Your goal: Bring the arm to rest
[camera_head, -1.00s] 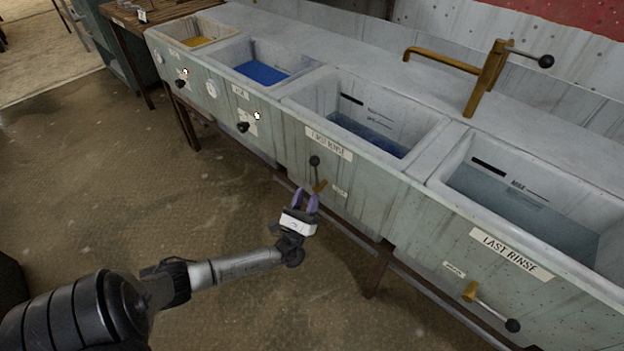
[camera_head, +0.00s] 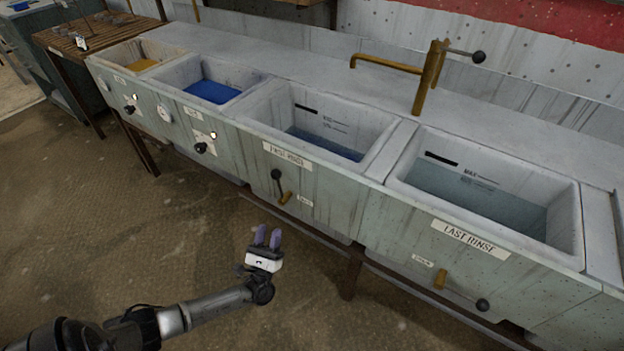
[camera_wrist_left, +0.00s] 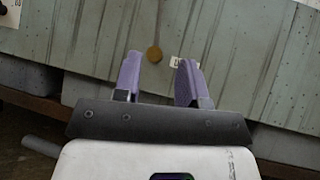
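My left gripper (camera_head: 267,238) is in front of the row of sinks, low and clear of the front panel. Its two purple fingers are apart with nothing between them; they also show in the left wrist view (camera_wrist_left: 160,78). Beyond the fingers, the first rinse basin's brass drain valve (camera_head: 285,197) with a black-knobbed lever is on the panel, apart from the gripper. In the left wrist view its brass end (camera_wrist_left: 155,54) appears between the fingertips. My right gripper is not in view.
The first rinse basin (camera_head: 262,112) and last rinse basin (camera_head: 400,160) hold water. A brass tap (camera_head: 425,85) stands behind them. The last rinse valve lever (camera_head: 460,292) sticks out from the panel at the right. A slatted wooden table (camera_head: 95,30) is at far left. The floor (camera_head: 120,235) is open.

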